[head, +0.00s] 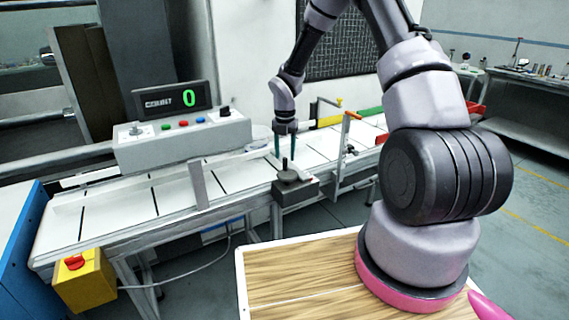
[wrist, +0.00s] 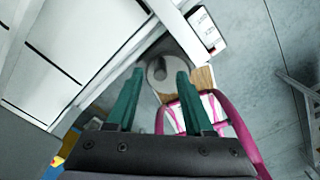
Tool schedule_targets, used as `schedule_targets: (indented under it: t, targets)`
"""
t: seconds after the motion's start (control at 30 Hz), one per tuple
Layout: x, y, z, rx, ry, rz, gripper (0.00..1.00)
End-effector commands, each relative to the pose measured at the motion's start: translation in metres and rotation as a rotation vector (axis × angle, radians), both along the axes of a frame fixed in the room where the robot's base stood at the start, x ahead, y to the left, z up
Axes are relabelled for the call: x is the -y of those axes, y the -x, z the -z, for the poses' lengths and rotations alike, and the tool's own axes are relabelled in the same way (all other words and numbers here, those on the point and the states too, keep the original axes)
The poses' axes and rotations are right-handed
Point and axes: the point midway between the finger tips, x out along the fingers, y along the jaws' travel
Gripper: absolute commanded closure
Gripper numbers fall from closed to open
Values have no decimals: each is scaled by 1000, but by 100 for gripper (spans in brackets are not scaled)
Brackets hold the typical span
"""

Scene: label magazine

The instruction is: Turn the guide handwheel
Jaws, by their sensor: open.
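The guide handwheel (head: 290,176) is a small dark wheel with an upright knob, on a dark grey block at the front edge of the conveyor. The fingers look spread to either side of the knob. I cannot tell whether they touch it.
A guide post (head: 344,150) with an orange top stands right of the handwheel. A yellow box with a red button (head: 84,280) hangs at the left front.

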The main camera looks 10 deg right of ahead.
Motion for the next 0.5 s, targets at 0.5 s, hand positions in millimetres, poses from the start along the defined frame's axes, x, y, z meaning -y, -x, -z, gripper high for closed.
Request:
schedule_targets:
  t: [0.5]
  targets:
    - [0,0,42,1,0,2,48]
